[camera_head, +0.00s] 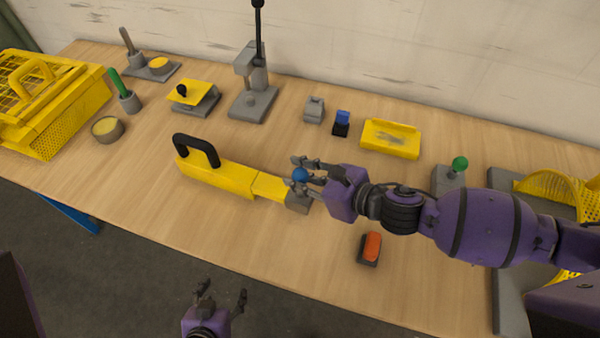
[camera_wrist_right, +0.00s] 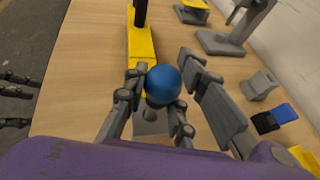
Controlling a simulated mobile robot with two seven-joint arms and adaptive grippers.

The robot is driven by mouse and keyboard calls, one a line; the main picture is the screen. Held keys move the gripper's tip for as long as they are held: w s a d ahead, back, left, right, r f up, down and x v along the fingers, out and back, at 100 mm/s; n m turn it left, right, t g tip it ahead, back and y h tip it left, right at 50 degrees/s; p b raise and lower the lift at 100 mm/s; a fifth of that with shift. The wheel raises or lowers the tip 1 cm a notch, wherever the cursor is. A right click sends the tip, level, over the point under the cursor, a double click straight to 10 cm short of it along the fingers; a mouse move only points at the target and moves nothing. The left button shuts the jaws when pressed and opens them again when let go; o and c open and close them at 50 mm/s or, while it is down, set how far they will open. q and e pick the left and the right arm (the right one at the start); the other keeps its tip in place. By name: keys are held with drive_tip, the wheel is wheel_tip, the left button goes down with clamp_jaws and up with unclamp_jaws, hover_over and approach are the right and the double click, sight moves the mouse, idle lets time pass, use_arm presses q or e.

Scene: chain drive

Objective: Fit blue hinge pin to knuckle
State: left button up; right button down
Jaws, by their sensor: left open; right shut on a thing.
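The blue hinge pin shows as a round blue head (camera_head: 300,175) between the fingers of my right gripper (camera_head: 302,172), which is shut on it. The blue head is large in the right wrist view (camera_wrist_right: 163,84); its shank is hidden below it. The grey knuckle (camera_head: 297,203) is at the right end of a yellow bar (camera_head: 230,180) with a black handle. The pin is over or at the knuckle; I cannot tell whether its shank is inside. My left gripper (camera_head: 224,292) is open and empty, off the table's front edge.
A green-headed piece stands in a grey block (camera_head: 450,178) at the right. An orange-topped switch (camera_head: 371,248) lies in front of my right arm. A grey press (camera_head: 253,98), a small grey block (camera_head: 314,110), a blue-and-black block (camera_head: 341,123) and a yellow tray (camera_head: 391,139) stand behind.

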use_arm(q)
drive_tip(key=shift+s+a+f, duration=0.15)
drive_tip(key=shift+s+f, duration=0.25)
use_arm(e)
drive_tip(key=shift+f, duration=0.55)
use_arm(q)
drive_tip(key=shift+s+a+f+b, duration=0.1)
drive_tip(key=shift+s+f+b, duration=0.1)
drive_tip(key=shift+b, duration=0.1)
use_arm(e)
drive_tip(key=shift+f, duration=0.3)
use_arm(q)
drive_tip(key=shift+s+d+f+g+b, duration=0.25)
drive_tip(key=shift+s+f+g+b, duration=0.1)
drive_tip(key=shift+s+f, duration=0.15)
use_arm(e)
drive_tip(key=shift+f, duration=0.95)
drive_tip(key=c, duration=1.5)
unclamp_jaws()
drive_tip(key=shift+c, duration=0.2)
use_arm(q)
drive_tip(key=shift+a+f, duration=0.1)
drive_tip(key=shift+a, duration=0.1)
use_arm(e)
drive_tip(key=shift+o, duration=0.8)
drive_tip(key=v, duration=1.2)
